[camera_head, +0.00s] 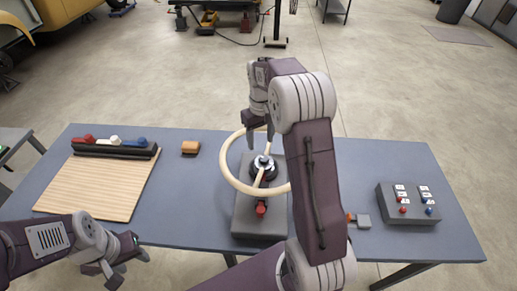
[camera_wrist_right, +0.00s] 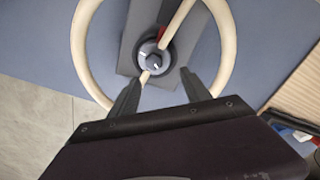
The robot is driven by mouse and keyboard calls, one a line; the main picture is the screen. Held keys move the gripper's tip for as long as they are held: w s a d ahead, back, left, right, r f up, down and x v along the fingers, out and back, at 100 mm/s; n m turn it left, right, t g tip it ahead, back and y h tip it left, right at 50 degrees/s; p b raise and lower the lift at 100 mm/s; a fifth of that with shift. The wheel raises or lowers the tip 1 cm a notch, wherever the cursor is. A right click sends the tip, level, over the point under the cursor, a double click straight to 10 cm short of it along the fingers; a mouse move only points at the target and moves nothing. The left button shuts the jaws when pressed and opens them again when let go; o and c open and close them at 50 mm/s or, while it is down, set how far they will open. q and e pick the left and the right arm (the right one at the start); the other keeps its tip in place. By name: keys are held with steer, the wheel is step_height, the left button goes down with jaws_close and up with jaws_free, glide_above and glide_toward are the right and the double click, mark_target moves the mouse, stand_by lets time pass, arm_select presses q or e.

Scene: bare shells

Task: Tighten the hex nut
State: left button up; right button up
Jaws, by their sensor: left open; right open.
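A cream steering wheel (camera_head: 226,170) lies on a dark grey stand (camera_head: 246,218) at the middle of the table. At its centre is a dark hub with a light metal centre (camera_head: 263,162), where the hex nut seems to be; its six sides are too small to make out. The hub also shows in the right wrist view (camera_wrist_right: 150,58). My right gripper (camera_head: 259,135) is open and empty, pointing down above the wheel's far part near the hub. Its two fingers (camera_wrist_right: 160,93) are apart in the wrist view. My left gripper (camera_head: 122,266) is open and empty at the table's front left.
A dark rack with red, white and blue-topped pieces (camera_head: 115,150) stands behind a wooden board (camera_head: 98,187) at left. A brown block (camera_head: 190,148) lies near the back. A grey button box (camera_head: 407,218) and a small grey piece with an orange end (camera_head: 362,221) are at right.

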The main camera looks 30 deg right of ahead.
mark_target(264, 158)
steer(key=f, duration=0.2)
steer(key=d+f, duration=0.1)
steer(key=f, duration=0.5)
steer(key=shift+s+d+p, duration=0.2)
steer(key=shift+s+p, duration=0.15)
steer(key=shift+s, duration=0.05)
steer(key=shift+d+f, duration=0.1)
steer(key=shift+f, duration=0.35)
steer(key=shift+a, duration=0.2)
steer(key=shift+d, duration=0.1)
jaws_close()
